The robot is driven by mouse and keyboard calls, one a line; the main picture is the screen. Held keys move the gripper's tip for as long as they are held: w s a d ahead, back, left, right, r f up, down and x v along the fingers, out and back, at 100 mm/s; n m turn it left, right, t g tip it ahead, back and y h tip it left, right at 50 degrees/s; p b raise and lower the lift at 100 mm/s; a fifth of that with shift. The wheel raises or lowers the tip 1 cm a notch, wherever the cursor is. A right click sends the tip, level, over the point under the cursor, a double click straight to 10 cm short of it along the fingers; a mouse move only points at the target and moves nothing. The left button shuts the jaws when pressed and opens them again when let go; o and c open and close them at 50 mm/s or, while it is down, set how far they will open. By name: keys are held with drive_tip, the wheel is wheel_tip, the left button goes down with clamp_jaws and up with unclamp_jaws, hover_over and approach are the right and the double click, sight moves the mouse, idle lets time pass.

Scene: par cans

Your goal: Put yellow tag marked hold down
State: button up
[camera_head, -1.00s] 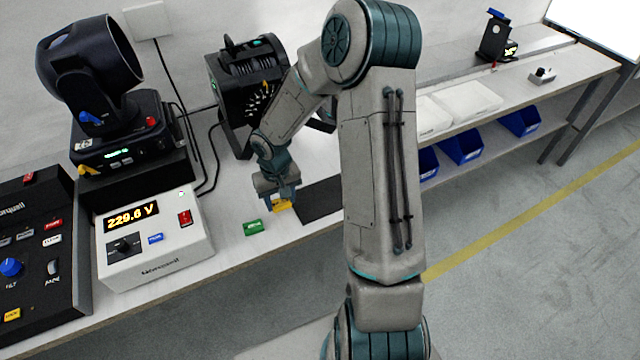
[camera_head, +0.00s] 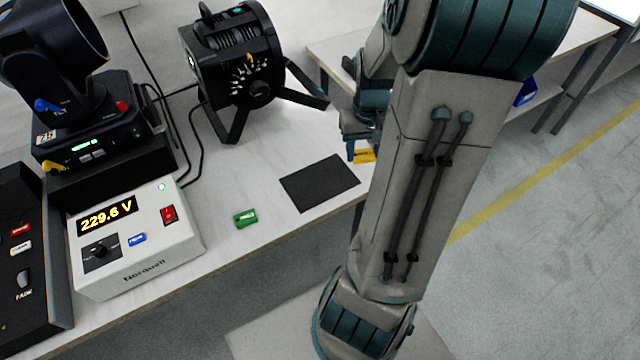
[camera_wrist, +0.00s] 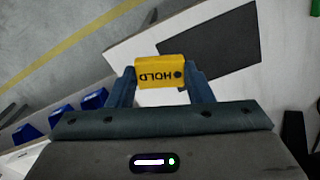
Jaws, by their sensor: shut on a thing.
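The yellow tag (camera_wrist: 160,72) is marked HOLD and sits between the two fingers of my gripper (camera_wrist: 162,84) in the wrist view. In the head view my gripper (camera_head: 362,152) is at the right end of the bench, with the yellow tag (camera_head: 364,156) at its fingertips. The tag is to the right of the dark mat (camera_head: 320,182). In the wrist view the mat (camera_wrist: 212,45) shows beyond the tag. My arm hides part of the bench edge, and I cannot tell how high the tag is.
A green tag (camera_head: 245,218) lies on the bench left of the mat. A white power box (camera_head: 140,240) reads 229.6 V. A black lamp (camera_head: 240,60) on splayed legs stands behind the mat. Blue bins (camera_wrist: 58,116) sit under a second bench.

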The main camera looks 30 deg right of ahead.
drive_tip(key=shift+s+d+r, duration=0.15)
drive_tip(key=shift+s+d, duration=0.2)
drive_tip(key=shift+s, duration=0.35)
drive_tip(key=b, duration=0.2)
hover_over(320, 181)
wheel_tip(320, 181, down, 7)
drive_tip(key=shift+r, duration=0.1)
drive_tip(key=shift+f+b, duration=0.5)
drive_tip(key=shift+f, duration=1.5)
drive_tip(key=shift+f, duration=0.25)
drive_tip(key=o, duration=0.9)
drive_tip(key=shift+r, duration=0.1)
drive_tip(key=shift+o, duration=0.2)
drive_tip(key=shift+r, duration=0.1)
